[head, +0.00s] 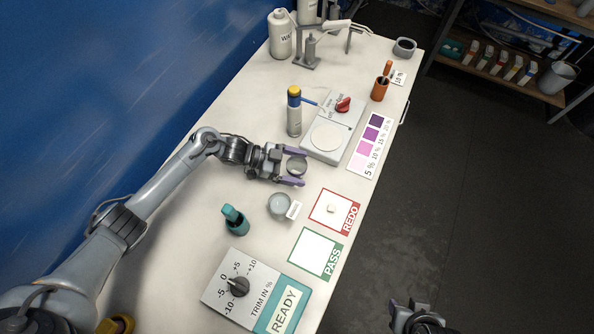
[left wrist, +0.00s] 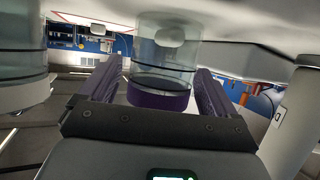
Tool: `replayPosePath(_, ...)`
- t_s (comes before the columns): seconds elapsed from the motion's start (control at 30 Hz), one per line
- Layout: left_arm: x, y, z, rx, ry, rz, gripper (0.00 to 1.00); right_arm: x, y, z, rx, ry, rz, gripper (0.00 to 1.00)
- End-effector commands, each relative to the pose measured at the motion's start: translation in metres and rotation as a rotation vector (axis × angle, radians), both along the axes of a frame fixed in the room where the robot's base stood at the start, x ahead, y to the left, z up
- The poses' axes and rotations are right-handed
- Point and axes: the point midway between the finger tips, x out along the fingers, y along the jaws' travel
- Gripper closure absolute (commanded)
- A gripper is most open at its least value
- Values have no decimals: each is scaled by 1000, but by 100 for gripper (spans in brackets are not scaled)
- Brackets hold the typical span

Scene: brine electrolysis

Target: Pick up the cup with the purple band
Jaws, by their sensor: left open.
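The cup with the purple band (head: 297,166) is a small clear cup on the white table, partly hidden by my left gripper in the head view. In the left wrist view this cup (left wrist: 163,52) shows its dark purple band between the two fingers. My left gripper (head: 294,169) is open, with one purple finger on each side of the cup. In the left wrist view gaps show between the fingers and the cup; I cannot tell whether either finger touches it. My right gripper (head: 418,320) is at the bottom edge of the head view, its jaws unclear.
Another clear cup (head: 280,206) with a label stands close by. A cylindrical bottle (head: 294,115) and a grey device (head: 327,136) stand beyond the gripper. A teal holder (head: 235,220), REDO card (head: 322,203), PASS card (head: 315,249) and trim dial panel (head: 238,285) lie nearer.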

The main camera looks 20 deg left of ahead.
Motion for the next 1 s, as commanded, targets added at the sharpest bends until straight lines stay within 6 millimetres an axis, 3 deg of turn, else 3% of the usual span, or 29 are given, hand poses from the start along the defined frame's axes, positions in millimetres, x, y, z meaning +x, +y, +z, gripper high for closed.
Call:
replayPosePath(0.27,1,-2,-1,0,-1,1,11,0,-1,0,-4,-1,3,57)
replayPosePath(0.67,1,-1,-1,0,0,0,72,0,-1,0,-2,0,1,57)
replayPosePath(1.0,1,-2,2,0,-2,0,72,0,1,1,4,0,-3,57)
